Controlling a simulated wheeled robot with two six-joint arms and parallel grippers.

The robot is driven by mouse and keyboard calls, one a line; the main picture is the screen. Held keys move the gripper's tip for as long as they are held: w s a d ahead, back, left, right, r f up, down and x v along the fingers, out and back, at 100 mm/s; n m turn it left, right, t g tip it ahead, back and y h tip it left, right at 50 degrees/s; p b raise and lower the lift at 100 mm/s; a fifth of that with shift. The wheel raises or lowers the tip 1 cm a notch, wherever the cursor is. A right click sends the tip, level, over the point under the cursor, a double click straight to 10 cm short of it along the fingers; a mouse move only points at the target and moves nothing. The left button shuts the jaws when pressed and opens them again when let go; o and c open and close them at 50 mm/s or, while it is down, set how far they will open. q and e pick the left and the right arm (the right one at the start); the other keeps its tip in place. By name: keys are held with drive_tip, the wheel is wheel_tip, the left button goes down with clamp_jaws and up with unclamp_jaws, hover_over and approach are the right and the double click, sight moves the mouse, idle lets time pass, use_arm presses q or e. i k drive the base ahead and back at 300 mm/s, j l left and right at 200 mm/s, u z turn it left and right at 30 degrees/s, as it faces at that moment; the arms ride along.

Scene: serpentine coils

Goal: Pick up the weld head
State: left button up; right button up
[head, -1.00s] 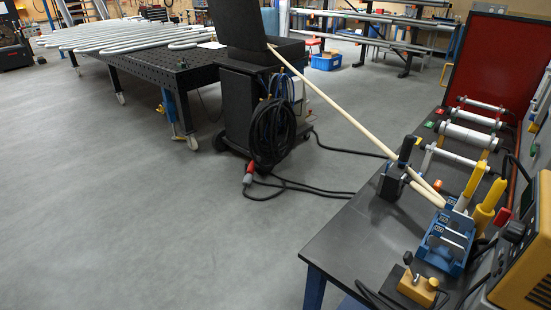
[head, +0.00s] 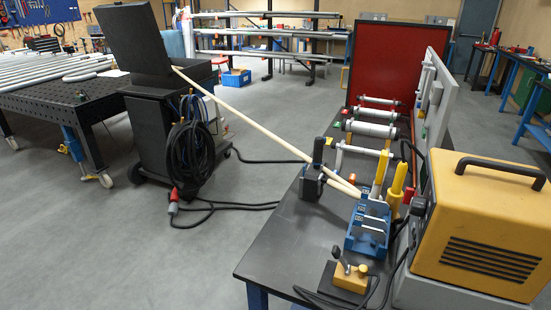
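No part is plainly recognisable as the weld head. On the dark workbench (head: 262,250) at the right, a blue holder (head: 368,235) carries upright yellow-handled tools, one pale (head: 381,170) and one bright yellow (head: 397,186). Long beige rods or hoses (head: 255,126) run from the black cart down to this holder. A black block with an upright knob (head: 312,180) stands just left of the holder. A small yellow box with a lever (head: 350,275) sits at the front of the bench. Neither of my grippers shows.
A large yellow machine (head: 485,225) stands at the right. A red panel (head: 380,75) rises behind rollers (head: 372,129) on the bench. The black cart (head: 150,135) with coiled cables stands at the left, beside a perforated table (head: 50,108). Cables cross the floor; open floor (head: 120,250) lies at front left.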

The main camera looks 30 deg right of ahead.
sight(309, 186)
drive_tip(key=z, duration=1.1)
drive_tip(key=k, duration=0.35)
drive_tip(key=k+z, duration=0.1)
drive_tip(key=z, duration=0.3)
drive_tip(key=k+z, duration=0.1)
drive_tip(key=z, duration=0.25)
drive_tip(key=k+z, duration=0.1)
drive_tip(key=z, duration=0.3)
drive_tip(key=i+j, duration=0.15)
drive_tip(key=j, duration=0.4)
drive_tip(key=i+j+z, duration=0.1)
drive_tip(key=j, duration=0.4)
drive_tip(key=i+j, duration=0.15)
drive_tip(key=j, duration=0.4)
drive_tip(key=i+j+z, duration=0.1)
drive_tip(key=j, duration=0.45)
drive_tip(key=i+j, duration=0.1)
drive_tip(key=j, duration=0.45)
